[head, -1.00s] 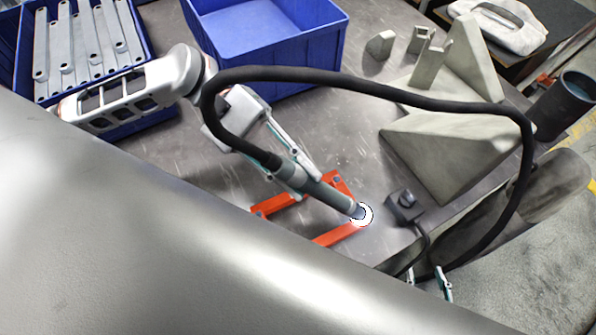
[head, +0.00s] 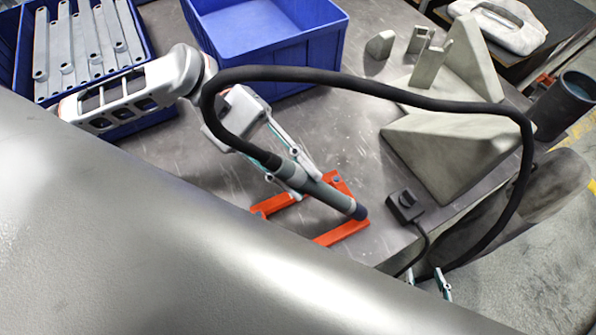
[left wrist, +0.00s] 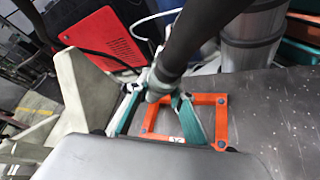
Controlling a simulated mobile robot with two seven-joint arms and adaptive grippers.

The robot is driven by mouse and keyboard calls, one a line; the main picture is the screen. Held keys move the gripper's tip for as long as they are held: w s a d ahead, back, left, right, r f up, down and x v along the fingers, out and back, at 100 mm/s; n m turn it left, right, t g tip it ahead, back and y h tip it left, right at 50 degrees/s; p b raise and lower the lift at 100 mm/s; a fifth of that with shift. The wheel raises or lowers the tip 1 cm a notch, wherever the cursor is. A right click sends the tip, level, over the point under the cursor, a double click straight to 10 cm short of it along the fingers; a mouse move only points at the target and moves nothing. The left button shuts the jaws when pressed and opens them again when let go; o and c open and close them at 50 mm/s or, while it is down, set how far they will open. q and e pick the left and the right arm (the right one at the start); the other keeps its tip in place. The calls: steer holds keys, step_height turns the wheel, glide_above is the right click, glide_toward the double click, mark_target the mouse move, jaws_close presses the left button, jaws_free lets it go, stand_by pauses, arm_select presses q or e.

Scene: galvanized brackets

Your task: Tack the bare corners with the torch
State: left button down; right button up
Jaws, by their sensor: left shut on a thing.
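My left gripper (head: 292,187) is shut on the torch (head: 325,193), a grey tube with a dark nozzle and a thick black hose. The torch slants down to the right, its nozzle end at the right corner of the orange-red frame (head: 335,236) on the bench. No glow shows at the nozzle. The torch and gripper hide part of the frame. In the left wrist view, the frame (left wrist: 222,118) shows dark round spots at some corners; I cannot tell which are tacked. My right gripper (head: 427,281) is open and seemingly empty at the bench's lower right edge, partly hidden.
A blue bin (head: 300,68) without visible contents and another blue bin (head: 150,122) with several galvanized brackets (head: 88,40) stand at the back. Grey angular blocks (head: 445,150) and a black knobbed box (head: 404,206) are to the right. The hose (head: 400,95) arches across the bench.

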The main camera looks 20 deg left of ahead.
arm_select(q)
steer(key=shift+r+p, duration=0.8)
steer(key=shift+r, duration=0.1)
steer(key=shift+r+p, duration=2.2)
arm_select(e)
steer(key=w+r+t, duration=0.1)
steer(key=w+r, duration=0.2)
steer(key=r, duration=0.5)
steer(key=shift+r, duration=0.4)
arm_select(q)
steer(key=shift+f, duration=0.1)
arm_select(e)
steer(key=shift+f, duration=0.1)
